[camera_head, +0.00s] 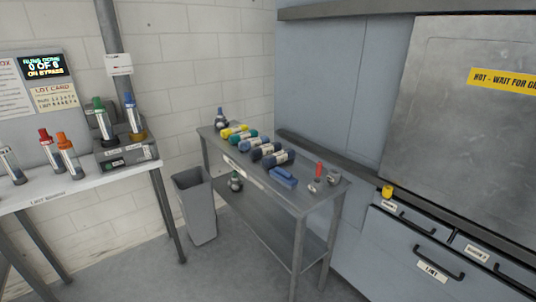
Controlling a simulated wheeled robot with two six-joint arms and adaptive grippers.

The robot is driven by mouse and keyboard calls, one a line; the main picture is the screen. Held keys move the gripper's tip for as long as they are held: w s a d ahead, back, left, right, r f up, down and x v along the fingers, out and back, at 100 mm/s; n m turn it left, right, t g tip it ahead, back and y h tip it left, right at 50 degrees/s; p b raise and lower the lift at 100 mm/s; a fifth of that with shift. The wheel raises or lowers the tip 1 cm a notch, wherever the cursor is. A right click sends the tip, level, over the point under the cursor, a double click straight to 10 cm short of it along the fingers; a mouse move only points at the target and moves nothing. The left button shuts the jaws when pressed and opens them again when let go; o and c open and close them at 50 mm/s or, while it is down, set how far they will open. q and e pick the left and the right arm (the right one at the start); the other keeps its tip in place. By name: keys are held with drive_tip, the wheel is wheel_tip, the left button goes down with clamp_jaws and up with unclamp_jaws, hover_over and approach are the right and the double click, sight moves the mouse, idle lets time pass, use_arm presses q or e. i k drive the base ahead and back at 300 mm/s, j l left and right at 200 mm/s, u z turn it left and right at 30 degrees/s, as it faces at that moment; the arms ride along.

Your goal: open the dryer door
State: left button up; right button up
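A large grey metal door panel (455,120) fills the upper right of the head view. It carries a yellow label (503,79) reading "HOT - WAIT FOR G…", cut off by the picture's edge. It looks like the dryer door and appears closed. No handle on it shows; its right part is out of view. Neither of my grippers is in view.
Below the door are drawers with black handles (438,262) and a yellow knob (387,191). A grey bin (195,205) and a white bench (90,185) are further left. Some floor is clear.

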sight(461, 138)
drive_tip(key=z, duration=1.5)
